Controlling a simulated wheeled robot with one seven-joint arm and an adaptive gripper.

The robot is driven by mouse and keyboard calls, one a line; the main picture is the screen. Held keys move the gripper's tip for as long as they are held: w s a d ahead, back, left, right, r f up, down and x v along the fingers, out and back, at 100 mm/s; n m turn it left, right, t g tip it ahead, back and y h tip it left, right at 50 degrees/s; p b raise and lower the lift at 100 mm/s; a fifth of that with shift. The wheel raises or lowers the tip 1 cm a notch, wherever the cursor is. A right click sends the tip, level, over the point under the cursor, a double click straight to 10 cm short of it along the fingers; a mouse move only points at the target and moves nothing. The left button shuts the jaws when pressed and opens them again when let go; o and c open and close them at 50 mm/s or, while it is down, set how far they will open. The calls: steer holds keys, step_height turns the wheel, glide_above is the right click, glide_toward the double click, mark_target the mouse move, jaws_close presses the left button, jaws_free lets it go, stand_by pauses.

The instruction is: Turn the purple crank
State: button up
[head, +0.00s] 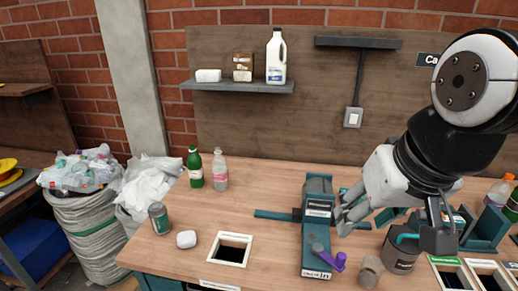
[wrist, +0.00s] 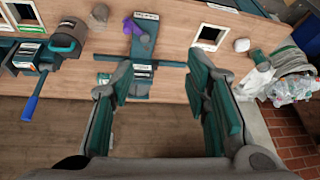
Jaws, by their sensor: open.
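The purple crank (head: 331,259) sits at the front end of a grey-green machine (head: 317,230) on the wooden bench. In the wrist view the crank (wrist: 133,28) shows near the top, on the machine's end, beyond my fingers. My gripper (wrist: 158,76) is open, with its teal-padded fingers wide apart and nothing between them. In the head view my arm reaches in from the right, and the gripper is above the bench to the right of the machine, apart from the crank. My arm hides part of the bench behind it.
Left of the machine are a framed opening (head: 232,249), a white lump (head: 186,239), a small can (head: 159,218) and two bottles (head: 195,168). The bench's middle left is clear.

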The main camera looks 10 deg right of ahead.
steer(key=w+d+f+m+g+b, duration=0.3)
steer(key=w+d+f+m+b, duration=0.15)
steer(key=w+f, duration=0.6)
steer(key=m+g+b, duration=0.2)
steer(key=m+b, duration=0.1)
steer(key=m, duration=0.1)
glide_above(342, 256)
step_height(342, 256, down, 9)
step_height(342, 256, down, 14)
steer(key=shift+f+b, duration=0.15)
steer(key=shift+b, duration=0.3)
jaws_close()
